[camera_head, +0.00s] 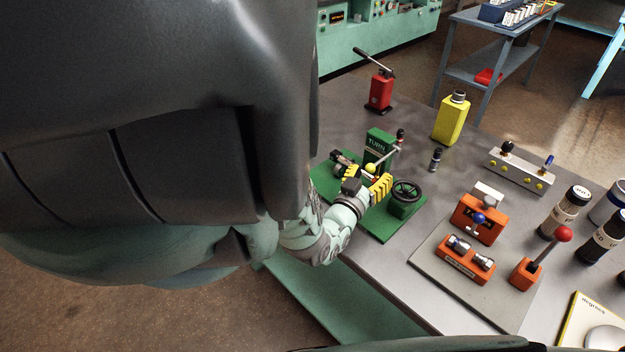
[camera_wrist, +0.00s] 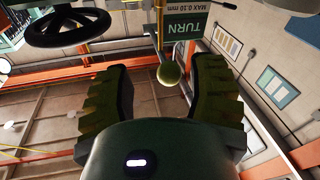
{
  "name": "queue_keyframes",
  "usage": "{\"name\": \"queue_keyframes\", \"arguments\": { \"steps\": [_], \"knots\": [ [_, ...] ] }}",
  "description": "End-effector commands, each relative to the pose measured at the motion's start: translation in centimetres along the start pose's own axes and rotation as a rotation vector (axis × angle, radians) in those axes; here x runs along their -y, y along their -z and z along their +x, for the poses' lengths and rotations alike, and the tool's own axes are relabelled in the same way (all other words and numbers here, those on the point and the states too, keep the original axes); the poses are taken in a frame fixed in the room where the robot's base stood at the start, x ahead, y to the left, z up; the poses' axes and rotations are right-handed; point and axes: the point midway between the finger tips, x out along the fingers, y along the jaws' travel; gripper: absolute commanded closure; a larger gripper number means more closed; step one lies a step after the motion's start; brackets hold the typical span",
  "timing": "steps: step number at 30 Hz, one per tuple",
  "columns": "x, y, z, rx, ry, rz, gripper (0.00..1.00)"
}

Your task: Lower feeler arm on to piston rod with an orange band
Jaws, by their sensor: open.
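The green fixture (camera_head: 378,143) with a "TURN" sign stands on the bench in the head view. A pale rod, seemingly the feeler arm (camera_head: 386,157), rises to the right from a yellow ball knob (camera_head: 370,167). In the wrist view the knob (camera_wrist: 168,74) hangs on a rod (camera_wrist: 160,32), between my two ridged yellow fingers. My gripper (camera_head: 367,182) is open, with gaps on both sides of the knob. A dark cylindrical part (camera_head: 341,158) lies left of the sign. I cannot make out a piston rod with an orange band; my gripper and arm hide part of the fixture.
A black handwheel (camera_head: 406,190) sits close right of my gripper. A red jack (camera_head: 380,90), a yellow can (camera_head: 452,118) and a small dark cylinder (camera_head: 436,159) stand behind. Orange fixtures (camera_head: 476,221) stand on a plate to the right. Bare bench lies between.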

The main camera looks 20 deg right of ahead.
Motion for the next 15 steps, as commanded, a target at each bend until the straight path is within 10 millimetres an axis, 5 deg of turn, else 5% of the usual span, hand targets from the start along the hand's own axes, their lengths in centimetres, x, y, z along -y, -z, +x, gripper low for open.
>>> {"name": "queue_keyframes", "arguments": {
  "steps": [1,15],
  "knots": [
    [1.1,0.2,-0.5,0.001,0.024,0.000,0.44],
    [1.0,0.1,-5.8,0.004,0.027,-0.001,0.44]
  ]
}}
